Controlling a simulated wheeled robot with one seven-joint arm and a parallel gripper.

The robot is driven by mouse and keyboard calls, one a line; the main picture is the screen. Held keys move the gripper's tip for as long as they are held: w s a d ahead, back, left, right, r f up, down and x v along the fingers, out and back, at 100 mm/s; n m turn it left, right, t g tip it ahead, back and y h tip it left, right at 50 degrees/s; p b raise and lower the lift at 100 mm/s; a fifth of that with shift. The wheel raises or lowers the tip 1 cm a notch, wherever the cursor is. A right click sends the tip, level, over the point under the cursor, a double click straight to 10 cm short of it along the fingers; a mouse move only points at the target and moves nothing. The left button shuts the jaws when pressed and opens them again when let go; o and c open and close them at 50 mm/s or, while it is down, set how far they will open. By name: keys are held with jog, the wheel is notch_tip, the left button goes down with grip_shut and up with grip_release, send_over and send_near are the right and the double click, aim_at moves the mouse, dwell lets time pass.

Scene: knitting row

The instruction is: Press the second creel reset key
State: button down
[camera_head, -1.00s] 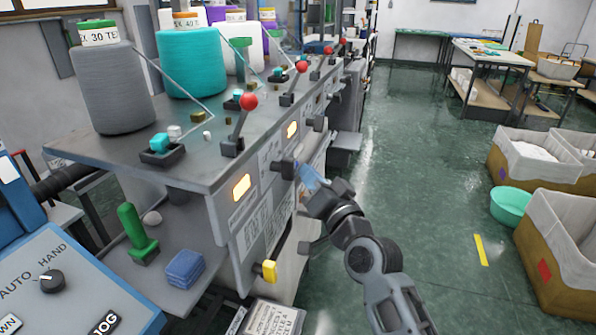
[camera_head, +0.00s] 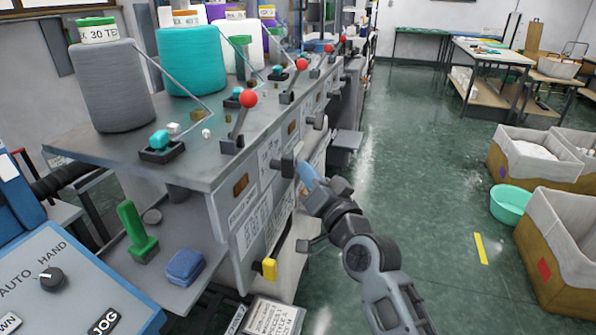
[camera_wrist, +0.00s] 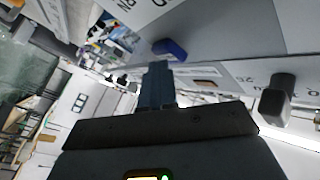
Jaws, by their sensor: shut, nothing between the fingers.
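The creel row runs away from me along the left in the head view. Its grey front face has dark blocky keys: a near one (camera_head: 287,167) and a farther one (camera_head: 318,122). I cannot read which is the second creel's reset key. My gripper (camera_head: 306,172) is shut and empty, its bluish fingertips close to the right of the near dark key; contact cannot be told. In the wrist view the shut fingers (camera_wrist: 157,78) point at the panel, with a dark key (camera_wrist: 278,98) to their right and a blue block (camera_wrist: 169,47) just beyond them.
Red-knobbed levers (camera_head: 248,99) stand along the creel edge. Indicator windows (camera_head: 240,186) on the front are unlit. A yellow handle (camera_head: 269,269) sticks out low. A blue control box (camera_head: 75,285) is near left. The green floor is open to the right, with bins (camera_head: 560,235) beyond.

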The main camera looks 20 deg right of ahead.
jog(key=s+d+b, duration=0.3)
jog(key=d+b, duration=0.1)
jog(key=d, duration=0.1)
jog(key=shift+s, duration=0.3)
dwell(0.4)
dwell(0.5)
jog(key=s+f+g+h, duration=0.1)
jog(key=s+f, duration=0.4)
jog(key=s, duration=0.3)
jog(key=s+f+n+g+h, duration=0.1)
jog(key=s+f, duration=0.4)
jog(key=s, duration=0.3)
jog(key=s+f+h, duration=0.1)
jog(key=s+f, duration=0.4)
jog(key=s, duration=0.3)
jog(key=s+a+r+n+g, duration=0.1)
jog(key=s+r+n, duration=0.1)
jog(key=s, duration=0.9)
jog(key=s+r+n+g, duration=0.1)
jog(key=s+r+n, duration=0.1)
jog(key=s, duration=1)
jog(key=shift+s+a+r+n+g, duration=0.2)
jog(key=shift+a+n+g, duration=0.1)
jog(key=shift+a, duration=0.1)
